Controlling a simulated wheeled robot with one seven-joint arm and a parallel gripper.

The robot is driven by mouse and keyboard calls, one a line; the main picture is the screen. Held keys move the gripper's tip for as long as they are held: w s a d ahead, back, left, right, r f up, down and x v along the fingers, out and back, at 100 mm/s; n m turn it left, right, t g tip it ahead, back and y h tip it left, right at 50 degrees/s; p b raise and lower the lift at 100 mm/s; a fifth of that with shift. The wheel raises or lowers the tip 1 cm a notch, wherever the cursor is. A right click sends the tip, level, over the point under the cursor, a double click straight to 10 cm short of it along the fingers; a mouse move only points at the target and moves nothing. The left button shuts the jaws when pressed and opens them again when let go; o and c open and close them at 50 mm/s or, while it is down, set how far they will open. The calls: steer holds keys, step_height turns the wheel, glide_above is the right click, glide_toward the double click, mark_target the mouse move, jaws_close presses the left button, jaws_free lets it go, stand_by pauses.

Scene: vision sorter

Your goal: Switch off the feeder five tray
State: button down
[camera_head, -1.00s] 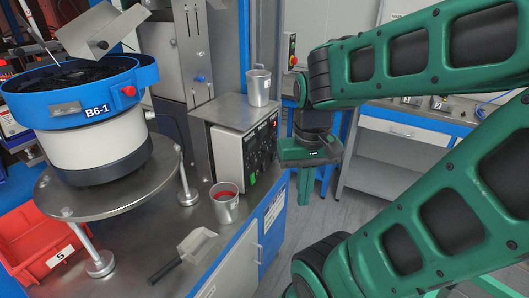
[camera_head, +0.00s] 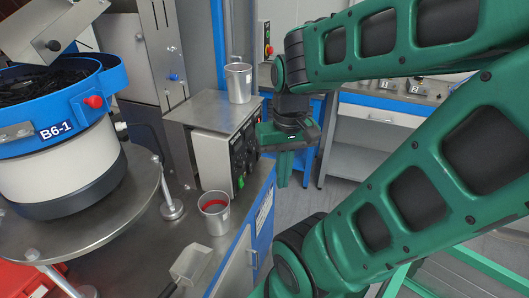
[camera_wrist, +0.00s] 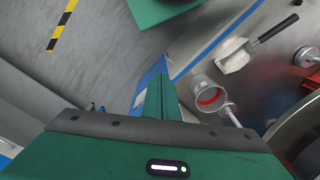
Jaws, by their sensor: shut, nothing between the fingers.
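A grey control box (camera_head: 208,152) stands on the steel bench, its dark front panel (camera_head: 240,152) facing right with small knobs and a green light or button low down. The panel is seen at a steep angle, so its labels and switch positions cannot be read. A blue bowl feeder marked B6-1 (camera_head: 85,112) stands at left on a round steel plate. My gripper (camera_head: 284,183) is shut and empty, pointing down, just right of the panel and apart from it. In the wrist view its fingers (camera_wrist: 160,98) are together over the bench edge.
A metal mug (camera_head: 238,84) stands on the control box. A metal cup with red inside (camera_head: 214,212) and a scoop (camera_head: 190,264) sit on the bench, also in the wrist view. A red bin (camera_head: 25,281) shows at lower left.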

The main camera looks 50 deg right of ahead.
steer(key=w+d+f+m+t+h, duration=0.1)
steer(key=w+d+f+m+t, duration=0.1)
steer(key=w+d+f, duration=0.3)
steer(key=w+d+f+m+t+h, duration=0.1)
steer(key=w+d+f+m+t, duration=0.2)
steer(key=w+d, duration=0.8)
steer(key=d+f+t, duration=0.2)
steer(key=d, duration=0.4)
steer(key=shift+w+f+m, duration=0.3)
steer(key=shift+w+f, duration=0.05)
steer(key=shift+w, duration=0.05)
